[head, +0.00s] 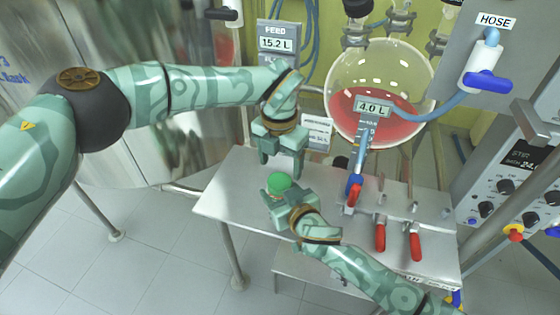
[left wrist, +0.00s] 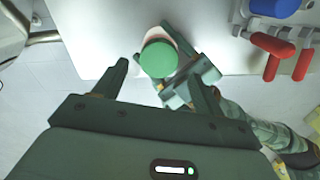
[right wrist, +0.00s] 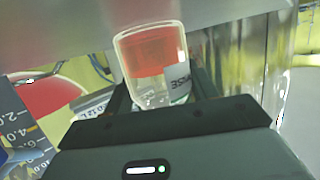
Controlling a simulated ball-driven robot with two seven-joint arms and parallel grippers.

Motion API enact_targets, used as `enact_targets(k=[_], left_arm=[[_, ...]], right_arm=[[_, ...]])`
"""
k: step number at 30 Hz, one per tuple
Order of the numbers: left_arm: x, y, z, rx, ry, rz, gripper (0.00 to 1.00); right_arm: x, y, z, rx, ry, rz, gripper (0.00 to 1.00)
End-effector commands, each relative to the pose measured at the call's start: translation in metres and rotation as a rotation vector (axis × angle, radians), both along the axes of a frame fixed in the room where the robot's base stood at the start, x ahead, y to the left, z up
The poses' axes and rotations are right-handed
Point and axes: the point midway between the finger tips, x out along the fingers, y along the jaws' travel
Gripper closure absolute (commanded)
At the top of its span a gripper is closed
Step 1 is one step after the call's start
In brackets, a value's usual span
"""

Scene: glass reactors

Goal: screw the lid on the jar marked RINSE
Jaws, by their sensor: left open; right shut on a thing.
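The jar marked RINSE (right wrist: 152,62) is clear with red contents, and its label shows at the side in the right wrist view. My right gripper (head: 284,196) is shut on this jar. A green lid (head: 279,182) covers the jar's mouth; it also shows as a round disc in the left wrist view (left wrist: 158,58). I cannot tell how tightly it sits. My left gripper (head: 282,168) is open and empty, pointing down just above the lid, apart from it. In the left wrist view the lid appears ahead of its open fingers.
The steel table (head: 232,192) has free room left of the jar. Red-handled clamps (head: 380,236) and a blue valve (head: 354,184) lie to the right. A glass reactor (head: 378,90) with red liquid stands behind, with a hose valve (head: 484,70) at the upper right.

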Motion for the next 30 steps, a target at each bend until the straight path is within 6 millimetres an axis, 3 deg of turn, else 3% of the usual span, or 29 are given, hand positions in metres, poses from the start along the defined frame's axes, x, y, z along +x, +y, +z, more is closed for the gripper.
enact_targets(k=[5,12,18,23,30], left_arm=[[0.001,-0.004,0.013,-0.023,0.000,0.226,0.30],[0.000,-0.002,0.028,-0.015,0.010,0.878,0.30],[-0.002,0.000,0.031,0.004,0.005,1.286,0.30],[-0.002,0.001,0.031,0.011,0.005,1.422,0.30],[-0.003,0.001,0.030,0.011,0.006,1.438,0.30]], right_arm=[[0.000,0.000,0.000,0.000,0.001,0.000,1.00],[0.000,0.000,0.000,0.000,0.000,0.000,1.00],[0.000,0.000,0.000,0.000,0.000,0.000,1.00],[0.000,0.000,0.000,0.000,0.000,0.000,1.00],[0.000,0.000,0.000,0.000,0.000,0.000,1.00]])
